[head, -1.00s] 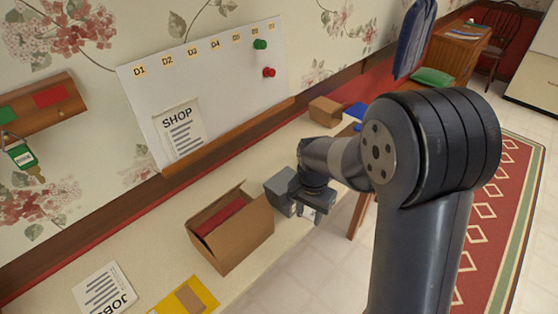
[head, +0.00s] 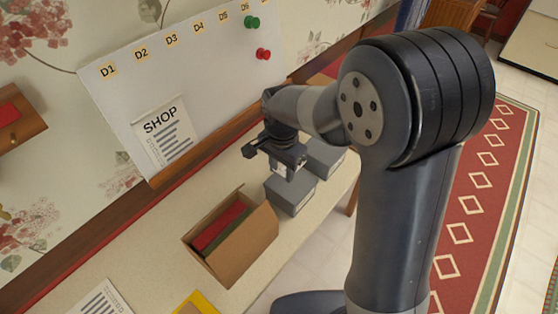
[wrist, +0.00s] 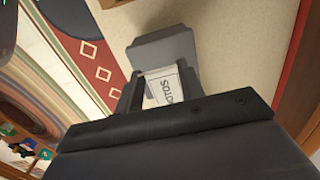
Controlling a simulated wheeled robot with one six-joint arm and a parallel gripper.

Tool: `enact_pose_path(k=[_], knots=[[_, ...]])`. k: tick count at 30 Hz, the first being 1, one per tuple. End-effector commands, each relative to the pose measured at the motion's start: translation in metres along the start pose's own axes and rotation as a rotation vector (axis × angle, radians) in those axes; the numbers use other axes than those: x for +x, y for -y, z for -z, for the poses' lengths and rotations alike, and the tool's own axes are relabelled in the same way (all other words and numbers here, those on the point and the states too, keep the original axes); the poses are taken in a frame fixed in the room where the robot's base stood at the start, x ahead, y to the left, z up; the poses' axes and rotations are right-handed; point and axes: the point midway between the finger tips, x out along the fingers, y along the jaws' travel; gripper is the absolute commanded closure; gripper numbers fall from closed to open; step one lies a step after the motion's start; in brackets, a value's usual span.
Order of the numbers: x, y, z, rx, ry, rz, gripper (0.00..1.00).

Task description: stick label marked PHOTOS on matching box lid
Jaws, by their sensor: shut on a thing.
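My gripper (head: 280,168) is shut on a white label (wrist: 163,87). The letters readable on it in the wrist view are upside down and look like the end of PHOTOS; the rest is hidden by the gripper. In the head view the label is a small pale patch below the jaws. Two grey lidded boxes stand on the table: a nearer one (head: 291,197) just below my gripper, and a farther one (head: 327,157) partly hidden behind my arm. A grey box lid (wrist: 165,50) shows beyond the label in the wrist view. No marking on either lid is legible.
An open cardboard box (head: 240,255) with red and green items stands left of the grey boxes. A whiteboard (head: 190,75) with a SHOP sheet (head: 162,132) leans along the wall. A JOBS-side sheet (head: 100,300) lies at the table's front.

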Motion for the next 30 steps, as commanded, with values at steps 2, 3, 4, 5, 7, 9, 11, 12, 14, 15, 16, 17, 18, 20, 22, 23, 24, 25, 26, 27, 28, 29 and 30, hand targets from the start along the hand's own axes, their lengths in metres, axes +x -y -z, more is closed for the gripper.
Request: enact_pose_path(k=[2,3,4,5,7,9,11,12,14,15,16,17,18,20,22,23,24,25,26,27,28,29,30], knots=[[0.005,0.0,0.0,0.0,0.0,-0.001,0.84],[0.007,0.0,0.0,0.0,0.0,-0.001,0.84],[0.009,0.0,0.0,0.0,0.001,-0.001,0.84],[0.011,0.0,0.0,0.0,0.001,-0.001,0.84],[0.016,0.0,0.0,0.0,0.001,-0.001,0.84],[0.021,0.0,0.0,0.0,0.0,-0.001,0.84],[0.026,0.0,0.0,0.0,0.0,-0.001,0.84],[0.03,0.0,0.0,0.0,0.0,0.0,0.84],[0.034,0.0,0.0,0.0,0.0,0.0,0.84],[0.038,0.0,0.0,0.0,0.0,0.0,0.84],[0.04,0.0,0.0,0.0,0.0,0.0,0.84],[0.042,0.0,0.0,-0.001,0.0,0.0,0.84],[0.045,0.0,0.0,-0.001,0.0,0.0,0.84],[0.05,0.0,0.0,-0.001,0.0,-0.001,0.84],[0.054,0.0,0.0,-0.001,0.0,-0.001,0.84],[0.056,0.0,0.0,-0.001,0.0,-0.001,0.84],[0.058,0.0,0.0,-0.001,0.0,-0.001,0.84],[0.059,0.0,0.0,-0.001,0.0,-0.001,0.84],[0.059,0.0,0.0,-0.001,0.0,0.0,0.84],[0.06,0.0,0.0,-0.001,0.0,0.0,0.84],[0.06,0.0,0.0,-0.001,0.0,0.0,0.84],[0.06,0.0,0.0,-0.001,0.0,0.0,0.84],[0.06,0.0,0.0,-0.001,0.0,0.0,0.84]])
